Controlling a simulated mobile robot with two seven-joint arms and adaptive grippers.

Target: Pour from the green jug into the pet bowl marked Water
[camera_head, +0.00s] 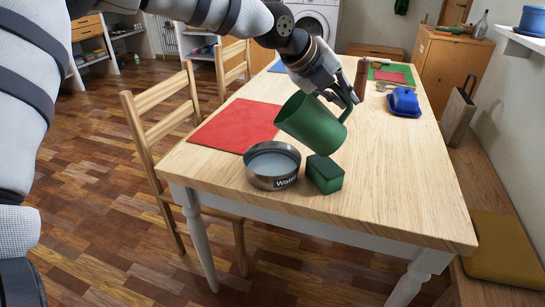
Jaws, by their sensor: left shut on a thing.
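The metal pet bowl (286,183) stands upright near the table's front edge. Its dark label reads "Water", and a pale surface shows inside it. The jug's mouth is above and slightly right of the bowl. I see no stream between them. My right gripper is not in view.
A dark green block (324,174) stands just right of the bowl, below the jug. A red mat (236,125) lies behind the bowl. A blue container (404,102) stands farther right. The right front of the wooden table (400,190) is clear. Chairs stand at the left.

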